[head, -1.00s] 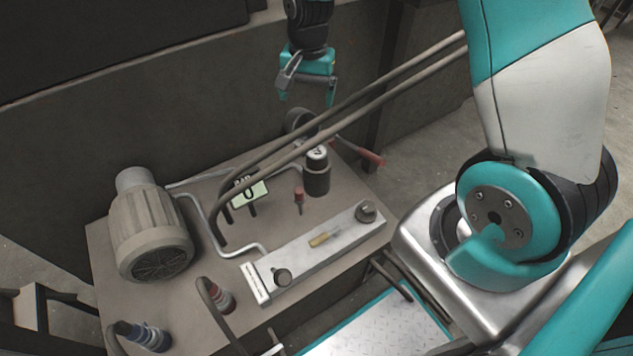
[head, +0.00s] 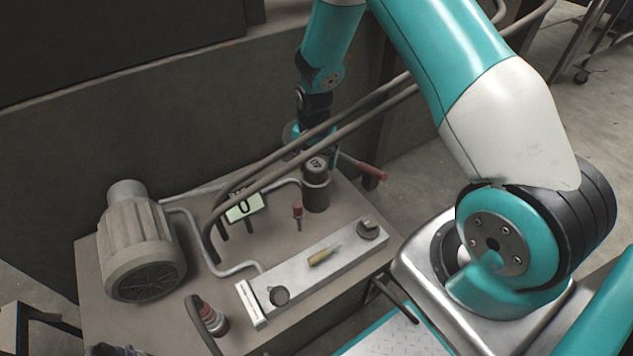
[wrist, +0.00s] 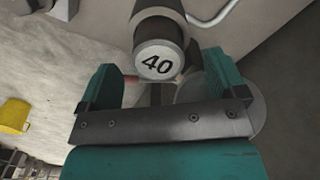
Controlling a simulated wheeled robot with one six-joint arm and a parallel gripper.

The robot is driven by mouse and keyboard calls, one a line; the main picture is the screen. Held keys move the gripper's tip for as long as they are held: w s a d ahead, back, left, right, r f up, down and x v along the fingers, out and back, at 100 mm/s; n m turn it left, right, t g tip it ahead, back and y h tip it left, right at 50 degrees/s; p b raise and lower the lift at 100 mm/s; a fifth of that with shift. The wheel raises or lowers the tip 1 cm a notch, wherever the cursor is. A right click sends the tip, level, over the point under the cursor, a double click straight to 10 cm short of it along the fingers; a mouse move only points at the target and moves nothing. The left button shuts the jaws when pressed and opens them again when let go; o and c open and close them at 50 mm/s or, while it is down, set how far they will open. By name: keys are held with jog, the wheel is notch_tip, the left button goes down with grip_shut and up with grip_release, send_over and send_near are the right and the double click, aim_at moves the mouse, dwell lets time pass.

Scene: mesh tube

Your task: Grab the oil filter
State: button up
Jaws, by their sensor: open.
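The oil filter appears to be the dark cylinder (head: 316,172) with a marked grey end, standing upright in a dark round holder (head: 316,195) towards the back right of the bench. In the wrist view its end, marked 40, shows at the top centre (wrist: 157,61), just ahead of the gap between my fingers. My gripper (head: 312,148) is just behind the filter in the head view, partly hidden by the pipes and the filter. In the wrist view my gripper (wrist: 160,72) has its fingers apart with nothing held. Contact with the filter cannot be told.
Two long pipes (head: 340,118) cross in front of my gripper. A red-handled lever (head: 368,170) sticks out right of the filter. A motor (head: 140,245), a display (head: 244,207) and a metal block (head: 312,262) share the bench. Open floor lies to the right.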

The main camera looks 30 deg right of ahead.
aim_at(316, 166)
notch_tip(316, 166, down, 4)
jog(key=shift+s+d+f+b, duration=0.1)
jog(key=shift+d+f+b, duration=0.05)
jog(key=shift+b, duration=0.2)
jog(key=c, duration=1.4)
jog(key=shift+r, duration=0.2)
